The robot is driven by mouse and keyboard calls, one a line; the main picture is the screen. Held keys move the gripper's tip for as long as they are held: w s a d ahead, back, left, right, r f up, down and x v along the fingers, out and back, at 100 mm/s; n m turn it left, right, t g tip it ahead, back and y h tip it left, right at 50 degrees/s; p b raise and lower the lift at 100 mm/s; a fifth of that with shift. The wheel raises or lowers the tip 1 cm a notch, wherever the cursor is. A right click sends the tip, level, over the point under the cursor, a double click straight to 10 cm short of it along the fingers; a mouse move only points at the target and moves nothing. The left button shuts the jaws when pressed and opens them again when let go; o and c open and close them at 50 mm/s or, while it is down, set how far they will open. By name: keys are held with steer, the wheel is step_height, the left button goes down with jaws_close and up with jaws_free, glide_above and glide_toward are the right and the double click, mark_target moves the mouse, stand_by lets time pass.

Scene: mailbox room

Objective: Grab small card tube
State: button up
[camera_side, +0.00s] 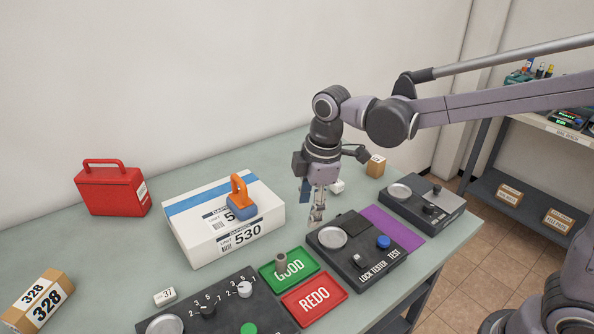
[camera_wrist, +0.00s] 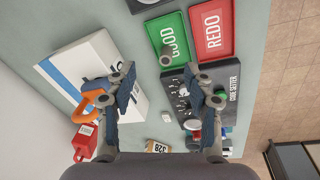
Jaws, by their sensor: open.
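The small card tube (camera_side: 281,262) is a short grey-brown cylinder standing upright on the green GOOD tray (camera_side: 304,276). In the wrist view the tube (camera_wrist: 166,57) shows between and just beyond my fingertips, at the lower end of the green tray (camera_wrist: 172,24). My gripper (camera_side: 317,214) points down above the table, up and to the right of the tube in the side view, apart from it. In the wrist view my gripper (camera_wrist: 159,72) has its two fingers spread wide with nothing between them. The exact height gap cannot be told.
The red REDO tray (camera_side: 314,299) lies beside the green one. The code setter panel (camera_side: 215,310) and the lock tester (camera_side: 350,266) flank the trays. A white parcel (camera_side: 196,256) with an orange-handled stamp (camera_side: 241,207) stands behind. A red case (camera_side: 112,190) is at the left.

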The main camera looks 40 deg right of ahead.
mark_target(280, 257)
steer(key=w+a+f+n+g, duration=0.2)
steer(key=w+a+f+n, duration=0.1)
steer(key=a+f+n, duration=0.25)
steer(key=shift+m+h, duration=0.3)
steer(key=shift+m, duration=0.15)
steer(key=f, duration=1)
steer(key=shift+s+a, duration=0.1)
steer(key=shift+a, duration=0.1)
steer(key=c, duration=0.8)
